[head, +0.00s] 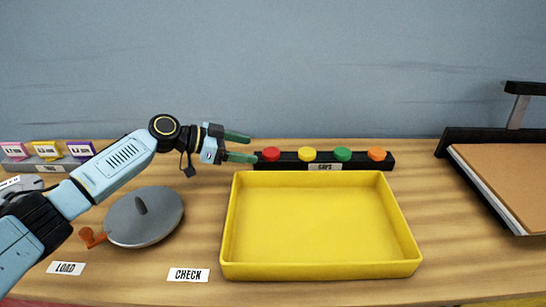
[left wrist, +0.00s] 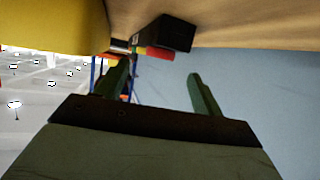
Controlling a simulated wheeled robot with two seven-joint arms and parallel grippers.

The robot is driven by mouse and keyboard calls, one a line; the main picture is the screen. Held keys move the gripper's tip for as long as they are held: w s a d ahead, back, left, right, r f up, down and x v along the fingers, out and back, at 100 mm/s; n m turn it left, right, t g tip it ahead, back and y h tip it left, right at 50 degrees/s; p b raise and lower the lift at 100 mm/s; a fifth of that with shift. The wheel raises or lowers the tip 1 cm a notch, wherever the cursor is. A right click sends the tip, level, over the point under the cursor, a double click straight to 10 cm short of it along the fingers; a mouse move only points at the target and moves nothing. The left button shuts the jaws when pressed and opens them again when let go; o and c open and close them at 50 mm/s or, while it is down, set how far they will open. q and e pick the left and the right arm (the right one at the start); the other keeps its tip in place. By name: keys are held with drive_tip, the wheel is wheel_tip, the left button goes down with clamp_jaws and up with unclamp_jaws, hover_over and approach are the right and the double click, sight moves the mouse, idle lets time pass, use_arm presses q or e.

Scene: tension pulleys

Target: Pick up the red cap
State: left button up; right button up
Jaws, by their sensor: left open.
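The red cap (head: 270,154) sits at the left end of a black rack (head: 325,167) labelled CAPS, beside yellow, green and orange caps. My left gripper (head: 252,147) is open and empty, its two green fingers pointing right. Its fingertips are just left of the red cap, the lower one close to the cap; I cannot tell whether they touch. In the left wrist view, the red cap (left wrist: 161,54) shows on the black rack (left wrist: 173,32), ahead of the gap between the open fingers (left wrist: 158,72). My right gripper is not in view.
A yellow tray (head: 320,272), empty, stands in front of the rack. A grey disc (head: 150,222) with an orange handle lies left, near LOAD and CHECK labels. Pink, yellow and purple blocks stand far left. A black-framed board (head: 505,175) is at right.

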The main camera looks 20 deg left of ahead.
sight(265, 153)
use_arm(q)
drive_tip(key=shift+r+b+x, duration=0.15)
drive_tip(key=shift+b+x, duration=0.1)
drive_tip(key=shift+x, duration=1.25)
drive_tip(key=shift+r+b+x, duration=0.15)
drive_tip(key=shift+b+x, duration=0.05)
drive_tip(key=shift+x, duration=1.3)
drive_tip(key=shift+d, duration=0.1)
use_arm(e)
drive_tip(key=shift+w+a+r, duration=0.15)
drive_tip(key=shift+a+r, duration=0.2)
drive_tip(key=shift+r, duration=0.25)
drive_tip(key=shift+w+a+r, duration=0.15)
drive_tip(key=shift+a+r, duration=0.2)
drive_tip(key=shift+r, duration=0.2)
use_arm(q)
drive_tip(key=shift+c, duration=0.3)
drive_tip(key=c, duration=1)
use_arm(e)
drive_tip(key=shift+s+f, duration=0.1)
use_arm(q)
drive_tip(key=shift+r, duration=0.1)
